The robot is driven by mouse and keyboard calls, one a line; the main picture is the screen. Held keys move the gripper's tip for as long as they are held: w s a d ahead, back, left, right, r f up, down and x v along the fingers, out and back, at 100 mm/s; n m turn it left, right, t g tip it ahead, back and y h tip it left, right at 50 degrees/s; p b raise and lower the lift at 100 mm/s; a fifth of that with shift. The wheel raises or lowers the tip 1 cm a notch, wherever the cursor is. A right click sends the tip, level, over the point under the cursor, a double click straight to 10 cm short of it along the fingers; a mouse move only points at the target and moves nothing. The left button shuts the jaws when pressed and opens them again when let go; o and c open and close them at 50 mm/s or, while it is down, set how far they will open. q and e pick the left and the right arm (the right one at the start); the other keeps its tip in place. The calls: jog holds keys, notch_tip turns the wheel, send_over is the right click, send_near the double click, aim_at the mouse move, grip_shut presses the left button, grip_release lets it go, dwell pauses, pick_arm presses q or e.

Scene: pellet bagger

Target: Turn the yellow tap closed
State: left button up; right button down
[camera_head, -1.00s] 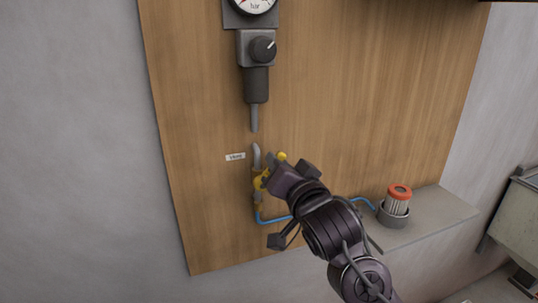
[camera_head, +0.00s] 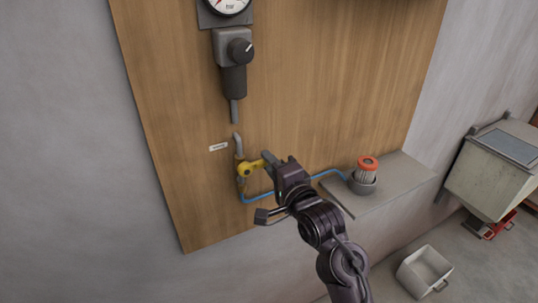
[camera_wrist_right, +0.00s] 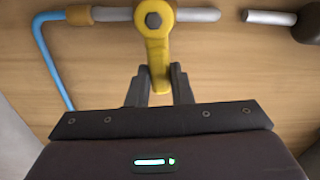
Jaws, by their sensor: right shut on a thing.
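The yellow tap (camera_head: 243,168) sits on a thin vertical pipe on the wooden board. Its lever points to the right, roughly square across the pipe. In the right wrist view the yellow tap (camera_wrist_right: 153,22) has a bolt at its pivot, and its lever runs down between my fingers. My right gripper (camera_head: 270,161) is shut on the lever's end; it also shows in the right wrist view (camera_wrist_right: 160,88) with a finger on each side. My left gripper is not in view.
A regulator with a black knob (camera_head: 240,51) and a gauge (camera_head: 228,5) are above. A blue hose (camera_head: 326,174) runs behind my right arm to an orange-topped filter (camera_head: 367,170) on a grey ledge (camera_head: 400,184). A white bin (camera_head: 424,270) stands on the floor.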

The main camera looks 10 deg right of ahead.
jog(key=shift+f+m, duration=0.25)
jog(key=shift+m, duration=0.35)
jog(key=shift+f, duration=0.15)
jog(key=c, duration=1.3)
grip_release()
jog(key=b+v, duration=0.2)
jog(key=v, duration=0.6)
jog(key=shift+w, duration=0.1)
